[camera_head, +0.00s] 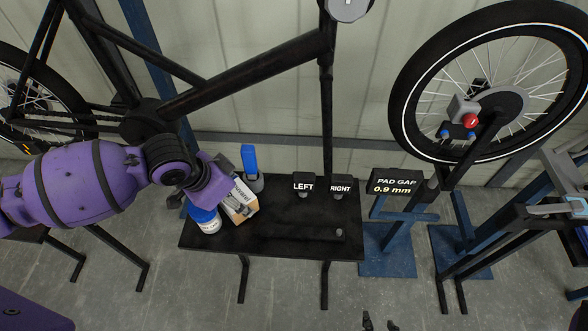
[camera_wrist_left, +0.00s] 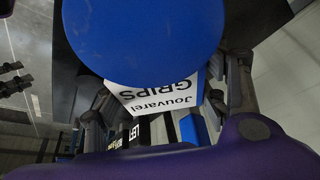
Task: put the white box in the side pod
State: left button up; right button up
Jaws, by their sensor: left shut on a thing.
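The white box (camera_head: 240,203), printed with grips lettering, is at the left end of the black bench, tilted, beside a jar. It also shows in the left wrist view (camera_wrist_left: 160,98), between the fingers. My left gripper (camera_head: 222,196) is shut on the white box; the fingertips are partly hidden in the head view. I cannot tell whether the box touches the bench. Two dark fingertips at the bottom edge of the head view look like my right gripper (camera_head: 380,322), apart and empty. I cannot make out a side pod in either view.
A white jar with a blue lid (camera_head: 206,217) stands close by the box; its lid (camera_wrist_left: 145,35) fills much of the wrist view. A blue-handled item (camera_head: 250,165) stands behind. LEFT and RIGHT signs (camera_head: 304,186) stand on the bench (camera_head: 285,237). A bike wheel is at right.

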pick_arm(q)
jog(key=shift+f, duration=0.25)
jog(key=shift+f, duration=0.2)
jog(key=o, duration=1.6)
jog(key=shift+c, duration=0.2)
